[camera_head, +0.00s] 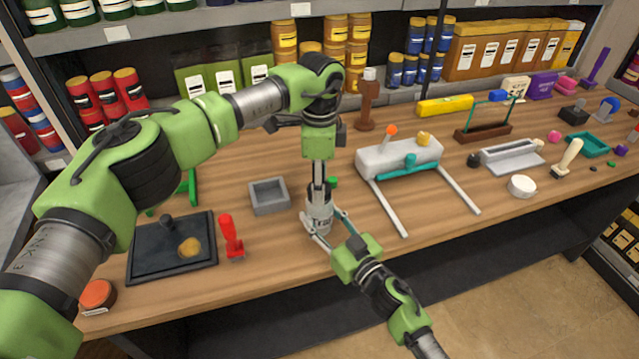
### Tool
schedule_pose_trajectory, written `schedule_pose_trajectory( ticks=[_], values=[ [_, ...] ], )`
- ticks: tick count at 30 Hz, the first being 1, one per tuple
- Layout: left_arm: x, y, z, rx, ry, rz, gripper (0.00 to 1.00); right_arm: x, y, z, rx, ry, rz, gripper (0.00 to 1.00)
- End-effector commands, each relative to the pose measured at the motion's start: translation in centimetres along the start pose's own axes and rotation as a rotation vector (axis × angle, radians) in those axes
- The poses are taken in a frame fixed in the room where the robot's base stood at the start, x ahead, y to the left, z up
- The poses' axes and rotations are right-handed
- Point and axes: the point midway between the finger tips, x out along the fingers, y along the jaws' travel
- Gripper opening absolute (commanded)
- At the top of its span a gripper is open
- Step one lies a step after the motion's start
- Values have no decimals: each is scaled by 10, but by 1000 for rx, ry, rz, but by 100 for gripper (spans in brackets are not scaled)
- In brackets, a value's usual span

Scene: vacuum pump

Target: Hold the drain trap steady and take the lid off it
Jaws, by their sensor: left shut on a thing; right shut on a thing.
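The drain trap (321,213) is a small grey-white cylinder standing upright near the front edge of the wooden table. My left gripper (319,188) points straight down from above, and its fingers are shut at the trap's top, where the lid sits. The lid is mostly hidden by these fingers, and I cannot tell whether any gap parts it from the body. My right gripper (322,227) reaches in low from the front right. Its fingers are shut around the lower body of the trap.
A grey square tray (269,210) stands just left of the trap. A black tray (148,263) and a red-handled tool (231,240) lie farther left. The white pump unit (385,159) with two pale legs stands to the right. Shelves with tins line the back.

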Motion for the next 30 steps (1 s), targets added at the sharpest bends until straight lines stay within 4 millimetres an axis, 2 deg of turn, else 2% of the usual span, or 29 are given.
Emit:
schedule_pose_trajectory(
  ticks=[17, 30],
  values=[
    [-1, 0, 0, 0, 0, 0, 10, 0, 0, 1, 1, -2, 0, 0],
    [-14, 0, 0, 1, 1, 0, 10, 0, 0, 1, 1, -2, 1, 0]
  ],
)
